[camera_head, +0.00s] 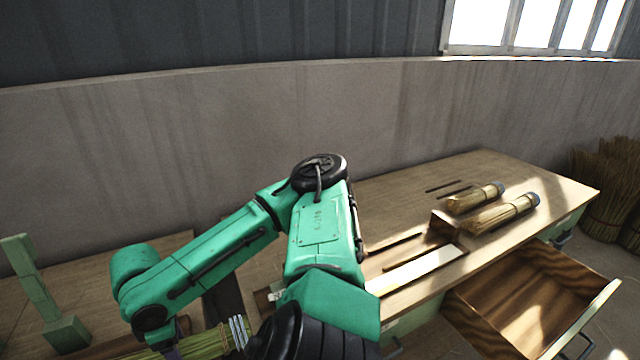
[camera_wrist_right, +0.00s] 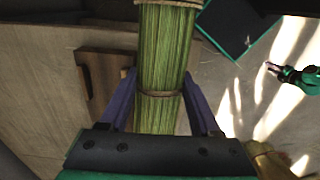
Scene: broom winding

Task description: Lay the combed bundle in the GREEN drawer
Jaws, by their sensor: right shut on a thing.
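My right gripper (camera_wrist_right: 160,95) is shut on a green straw bundle (camera_wrist_right: 165,50), with one finger on each side of it. A tie band crosses the bundle between the fingers. In the head view part of the bundle (camera_head: 205,344) shows at the bottom left, below my bent arm. A drawer (camera_head: 530,298) with a pale green front stands open at the lower right, and the visible part of its wooden inside is empty. The bundle is well to the left of the drawer. What looks like my left gripper (camera_wrist_right: 274,68) is small at the right wrist view's edge; its jaws are unclear.
Two tied straw bundles (camera_head: 475,198) (camera_head: 505,213) lie on the wooden bench (camera_head: 390,200) behind the drawer, near a wooden block (camera_head: 444,224). A green upright stand (camera_head: 38,285) is at the far left. Straw sheaves (camera_head: 605,190) stand on the floor at the right.

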